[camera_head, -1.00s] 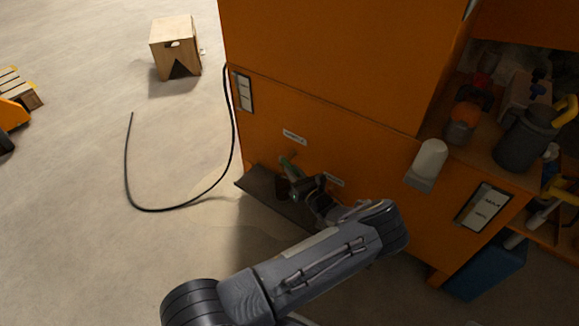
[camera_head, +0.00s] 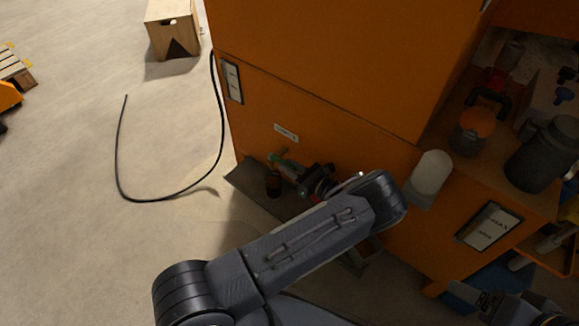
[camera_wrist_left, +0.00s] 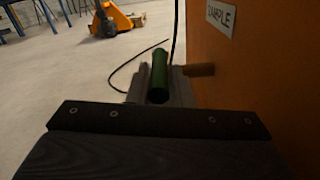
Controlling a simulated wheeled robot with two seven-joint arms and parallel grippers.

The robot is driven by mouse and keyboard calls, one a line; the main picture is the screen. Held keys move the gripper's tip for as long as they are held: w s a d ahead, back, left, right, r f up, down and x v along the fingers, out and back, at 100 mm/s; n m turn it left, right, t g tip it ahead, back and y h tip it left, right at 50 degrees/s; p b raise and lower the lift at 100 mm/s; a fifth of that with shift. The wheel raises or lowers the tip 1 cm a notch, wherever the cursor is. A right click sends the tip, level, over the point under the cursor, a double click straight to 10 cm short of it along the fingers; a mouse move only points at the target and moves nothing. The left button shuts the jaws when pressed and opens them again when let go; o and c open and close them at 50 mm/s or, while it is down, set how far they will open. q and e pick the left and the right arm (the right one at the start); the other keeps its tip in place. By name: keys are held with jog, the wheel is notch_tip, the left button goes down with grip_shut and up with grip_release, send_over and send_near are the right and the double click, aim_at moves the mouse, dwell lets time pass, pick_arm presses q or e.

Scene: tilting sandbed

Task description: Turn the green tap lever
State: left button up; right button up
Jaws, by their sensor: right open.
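The green tap lever (camera_head: 284,162) sticks out low on the front of the orange cabinet; in the left wrist view it is a green bar (camera_wrist_left: 158,78) just past my gripper. My left gripper (camera_head: 300,172) is at the lever, with grey finger parts on either side of the green bar. Whether they press on it I cannot tell. A brown tap spout or stub (camera_wrist_left: 200,70) shows to the right of the bar. My right gripper (camera_head: 487,303) is at the bottom right, dark, partly cut off, and away from the tap.
A white cylinder (camera_head: 432,172) sticks out of the cabinet (camera_head: 310,70) at right. A black hose (camera_head: 150,201) lies on open floor at left.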

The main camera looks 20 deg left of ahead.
pick_arm(q)
jog(key=o, duration=0.4)
jog(key=p+v, duration=0.1)
jog(key=v, duration=0.6)
jog(key=shift+d+p, duration=0.4)
jog(key=shift+s, duration=0.1)
